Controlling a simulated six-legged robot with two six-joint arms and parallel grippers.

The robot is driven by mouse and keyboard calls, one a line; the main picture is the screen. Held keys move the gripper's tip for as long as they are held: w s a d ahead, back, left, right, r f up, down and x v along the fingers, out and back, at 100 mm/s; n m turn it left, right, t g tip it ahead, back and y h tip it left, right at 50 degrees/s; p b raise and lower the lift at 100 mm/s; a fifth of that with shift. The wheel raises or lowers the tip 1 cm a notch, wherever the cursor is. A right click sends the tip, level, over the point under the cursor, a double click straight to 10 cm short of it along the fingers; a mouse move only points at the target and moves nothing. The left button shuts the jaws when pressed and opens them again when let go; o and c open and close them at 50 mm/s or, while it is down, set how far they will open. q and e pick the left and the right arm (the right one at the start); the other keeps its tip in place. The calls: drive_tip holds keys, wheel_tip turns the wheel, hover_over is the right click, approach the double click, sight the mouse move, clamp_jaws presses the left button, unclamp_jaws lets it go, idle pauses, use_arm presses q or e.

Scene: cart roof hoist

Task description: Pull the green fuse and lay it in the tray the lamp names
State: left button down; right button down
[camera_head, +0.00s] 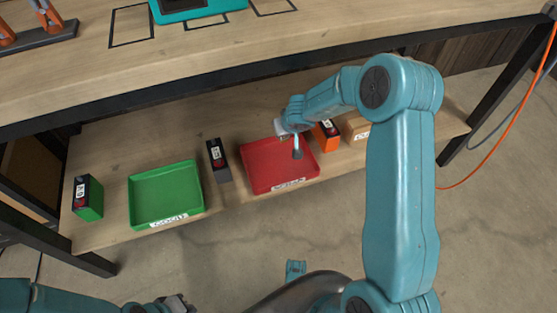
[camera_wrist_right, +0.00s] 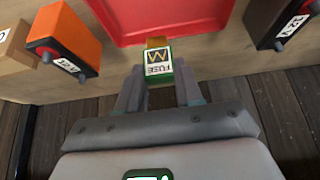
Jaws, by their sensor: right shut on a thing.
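My right gripper (camera_wrist_right: 159,72) is shut on the green fuse (camera_wrist_right: 158,58), a small block with a white label and a brass-coloured end. In the head view my right arm reaches over the red tray (camera_head: 262,170), its hand above the tray's back right part; the fuse cannot be made out there. The red tray also shows at the top of the wrist view (camera_wrist_right: 160,12), beyond the fuse. A green tray (camera_head: 165,190) with a label stands left on the same shelf. My left gripper (camera_head: 178,304) is low at the bottom edge; its jaws are unclear. No lamp can be made out.
A black-and-grey box (camera_head: 218,160) stands between the trays. A green-and-black box (camera_head: 88,198) is at far left. An orange box (camera_head: 327,133) and a cardboard box (camera_head: 355,127) stand right of the red tray. The tabletop (camera_head: 260,45) overhangs the shelf.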

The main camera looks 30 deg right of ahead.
sight(285, 139)
drive_tip(key=shift+s+f+b, duration=0.1)
drive_tip(key=shift+f+b, duration=0.9)
drive_tip(key=shift+f, duration=0.75)
drive_tip(key=c, duration=0.7)
unclamp_jaws()
drive_tip(key=shift+o, duration=0.2)
drive_tip(key=p+v, duration=0.4)
drive_tip(key=v, duration=1.2)
drive_tip(key=shift+r, duration=0.15)
